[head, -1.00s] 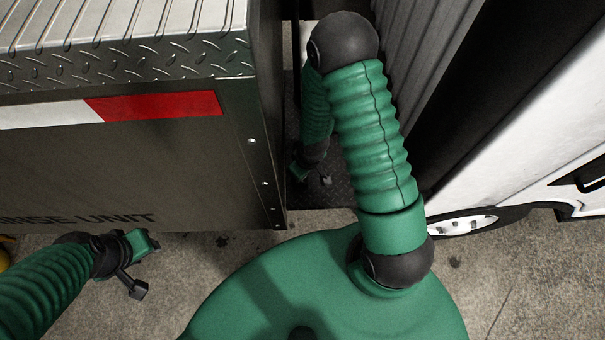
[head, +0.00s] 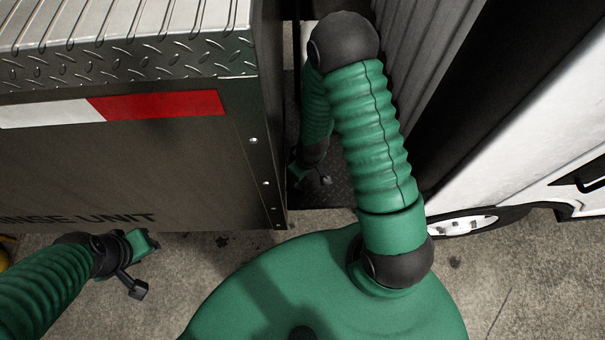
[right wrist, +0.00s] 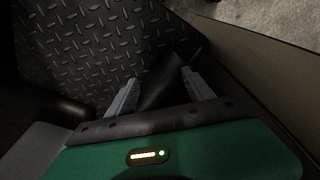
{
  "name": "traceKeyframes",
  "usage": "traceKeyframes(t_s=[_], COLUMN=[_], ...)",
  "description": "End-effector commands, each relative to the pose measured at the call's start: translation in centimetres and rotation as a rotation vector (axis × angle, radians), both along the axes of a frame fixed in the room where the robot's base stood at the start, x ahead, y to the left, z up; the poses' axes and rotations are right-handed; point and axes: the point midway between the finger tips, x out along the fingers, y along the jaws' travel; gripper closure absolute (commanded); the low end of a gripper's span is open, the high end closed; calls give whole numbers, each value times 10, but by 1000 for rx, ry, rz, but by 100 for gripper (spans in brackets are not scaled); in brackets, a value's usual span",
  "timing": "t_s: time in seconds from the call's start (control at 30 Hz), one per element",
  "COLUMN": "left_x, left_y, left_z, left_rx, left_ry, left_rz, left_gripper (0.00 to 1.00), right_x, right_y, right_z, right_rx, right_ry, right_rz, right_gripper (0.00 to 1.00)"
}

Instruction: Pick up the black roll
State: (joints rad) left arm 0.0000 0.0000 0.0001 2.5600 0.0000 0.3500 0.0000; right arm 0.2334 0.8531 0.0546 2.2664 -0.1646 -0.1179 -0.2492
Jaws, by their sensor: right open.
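The black roll (right wrist: 169,88) shows dimly in the right wrist view as a dark, smooth shape lying slantwise over the dark diamond-plate floor. My right gripper (right wrist: 158,92) is open, with one grey finger on each side of the roll's near part. I cannot tell whether the fingers touch it. In the head view my right gripper (head: 316,178) is low in the narrow gap, partly behind my own arm, and the roll cannot be made out there. My left gripper (head: 146,268) hangs over the concrete at lower left, away from the roll; its jaw opening is unclear.
A large metal unit (head: 120,160) with a red and white stripe stands left of the gap. A grey ribbed wall (head: 425,45) and a white vehicle (head: 520,150) bound the right. Diamond plate (right wrist: 90,45) lines the gap's floor. Concrete (head: 520,270) is clear at lower right.

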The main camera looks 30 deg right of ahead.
Motion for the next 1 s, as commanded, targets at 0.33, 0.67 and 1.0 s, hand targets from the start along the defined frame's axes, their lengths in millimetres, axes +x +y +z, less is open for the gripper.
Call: traceKeyframes(t_s=[0.33, 0.67, 1.0], left_x=[0, 0, 0], left_y=[0, 0, 0], left_z=[-1, -3, -5], left_rx=[0, 0, 0], left_ry=[0, 0, 0], left_rz=[0, 0, 0], left_gripper=[64, 64, 64], right_x=[-2, -2, -15], right_y=[1, 0, -4], right_z=[-2, 12, 105], right_rx=[1, 1, -2], right_ry=[5, 0, -8], right_rz=[1, 0, -3], right_gripper=[20, 20, 20])
